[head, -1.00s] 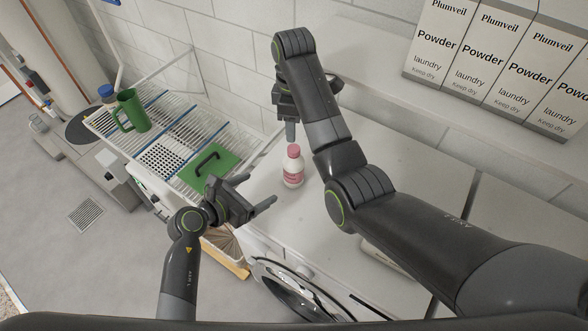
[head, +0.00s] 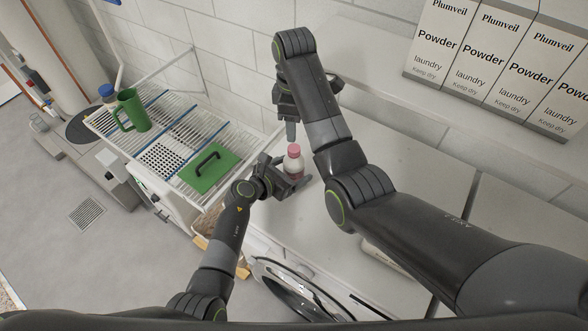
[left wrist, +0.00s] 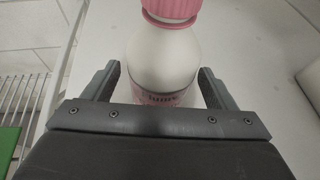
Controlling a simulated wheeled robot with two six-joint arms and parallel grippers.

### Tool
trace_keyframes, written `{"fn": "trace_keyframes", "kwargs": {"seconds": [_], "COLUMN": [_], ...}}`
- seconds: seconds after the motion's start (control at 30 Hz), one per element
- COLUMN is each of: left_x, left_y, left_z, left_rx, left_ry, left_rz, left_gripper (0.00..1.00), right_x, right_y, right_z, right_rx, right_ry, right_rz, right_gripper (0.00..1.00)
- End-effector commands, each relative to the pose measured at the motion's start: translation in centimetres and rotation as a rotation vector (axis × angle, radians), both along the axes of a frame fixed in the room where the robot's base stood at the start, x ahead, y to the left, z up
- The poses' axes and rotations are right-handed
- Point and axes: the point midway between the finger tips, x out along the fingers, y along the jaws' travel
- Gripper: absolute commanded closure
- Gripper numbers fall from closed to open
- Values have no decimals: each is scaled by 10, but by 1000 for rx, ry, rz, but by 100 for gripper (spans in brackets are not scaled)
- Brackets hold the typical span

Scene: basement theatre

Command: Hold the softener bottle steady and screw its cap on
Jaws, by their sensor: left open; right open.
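The softener bottle (head: 292,165) is white with a pink label and stands upright on the white worktop. Its pink cap (head: 293,150) sits on its top; I cannot tell how tight it is. My left gripper (head: 292,184) is open at the bottle, with a finger on each side of the body. In the left wrist view the bottle (left wrist: 163,60) stands between the open fingers, with gaps showing on both sides, and its pink cap (left wrist: 171,8) is cut by the top edge. My right gripper (head: 291,132) is open, pointing down just above the cap.
A wire drying rack (head: 185,118) at the left holds a green mug (head: 130,110) and a green board with a dark handle (head: 208,168). Several powder boxes (head: 485,55) stand on the shelf at the upper right. A round machine door (head: 290,290) hangs open below the worktop.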

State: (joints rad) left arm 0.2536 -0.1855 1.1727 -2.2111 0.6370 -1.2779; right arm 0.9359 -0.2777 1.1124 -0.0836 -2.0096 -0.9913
Motion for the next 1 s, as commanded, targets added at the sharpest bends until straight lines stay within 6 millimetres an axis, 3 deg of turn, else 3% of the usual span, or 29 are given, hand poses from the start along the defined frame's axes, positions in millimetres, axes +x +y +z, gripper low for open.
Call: {"fn": "trace_keyframes", "kwargs": {"seconds": [0.57, 1.0], "left_x": [8, 8], "left_y": [-8, -8], "left_z": [-5, -5], "left_rx": [1, 1], "left_ry": [0, 0], "left_rz": [1, 1], "left_gripper": [22, 80], "right_x": [0, 0], "right_y": [0, 0], "right_z": [0, 0], "right_rx": [0, 0], "right_ry": [0, 0], "right_rz": [0, 0], "right_gripper": [50, 50]}}
